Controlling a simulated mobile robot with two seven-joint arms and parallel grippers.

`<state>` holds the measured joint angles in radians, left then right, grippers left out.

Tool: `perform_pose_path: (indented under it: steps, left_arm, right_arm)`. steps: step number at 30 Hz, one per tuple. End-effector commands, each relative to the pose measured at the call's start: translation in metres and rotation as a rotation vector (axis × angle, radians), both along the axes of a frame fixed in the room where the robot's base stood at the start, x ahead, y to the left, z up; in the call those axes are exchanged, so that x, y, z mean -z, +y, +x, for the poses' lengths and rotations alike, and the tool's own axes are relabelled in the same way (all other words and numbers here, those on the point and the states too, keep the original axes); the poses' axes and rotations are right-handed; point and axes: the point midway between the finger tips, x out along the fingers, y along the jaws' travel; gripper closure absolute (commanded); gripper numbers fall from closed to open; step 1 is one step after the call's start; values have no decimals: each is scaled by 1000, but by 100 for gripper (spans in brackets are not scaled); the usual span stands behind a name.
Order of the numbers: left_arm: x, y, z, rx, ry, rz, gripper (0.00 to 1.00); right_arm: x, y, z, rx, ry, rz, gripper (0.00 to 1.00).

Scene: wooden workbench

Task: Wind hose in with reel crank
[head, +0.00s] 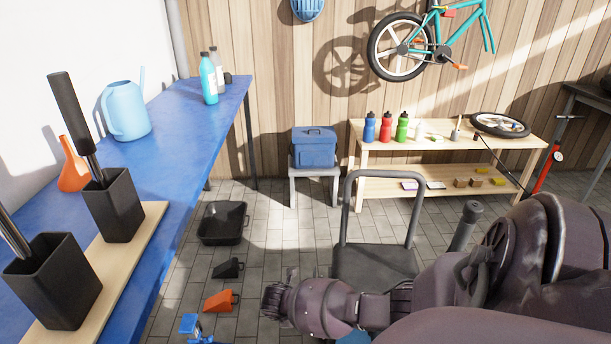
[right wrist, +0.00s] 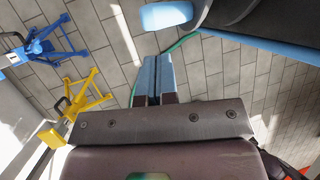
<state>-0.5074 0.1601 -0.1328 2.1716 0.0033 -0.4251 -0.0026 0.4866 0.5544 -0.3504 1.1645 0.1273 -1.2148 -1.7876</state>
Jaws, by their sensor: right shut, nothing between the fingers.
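My right gripper (right wrist: 157,60) shows in the right wrist view, its two blue fingers shut together with nothing between them. A thin green hose (right wrist: 184,41) runs on the floor side beyond the fingertips. A dark body with a blue edge, seemingly the reel (right wrist: 270,22), fills the top right, apart from the fingers. A rounded light-blue piece (right wrist: 166,15), possibly the crank handle, lies just ahead of the fingertips; its link to the reel is cut off. In the head view my right arm hides much of the lower right, and the reel cannot be made out. My left gripper is out of view.
A blue stand (right wrist: 38,47) and a yellow stand (right wrist: 82,92) are on the tiled floor. In the head view a blue workbench (head: 185,130) runs along the left.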

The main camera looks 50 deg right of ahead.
Motion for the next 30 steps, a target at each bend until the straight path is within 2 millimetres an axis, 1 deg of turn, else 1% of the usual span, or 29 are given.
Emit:
perform_pose_path:
  steps: [1,2,5,8,15,24,30]
  left_arm:
    - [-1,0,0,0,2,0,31]
    - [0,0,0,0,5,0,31]
    - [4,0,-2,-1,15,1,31]
    - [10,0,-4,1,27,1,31]
    - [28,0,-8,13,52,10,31]
    - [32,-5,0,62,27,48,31]
    - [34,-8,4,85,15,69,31]
  right_arm:
    - [-4,2,1,-12,2,15,100]
    - [-4,3,1,-17,4,22,100]
    - [2,2,-1,-25,13,30,100]
    - [15,-1,-2,-24,20,29,100]
    - [56,-17,-4,-20,27,28,100]
    - [104,-41,-2,-19,29,22,100]
    - [121,-51,2,-19,22,22,100]
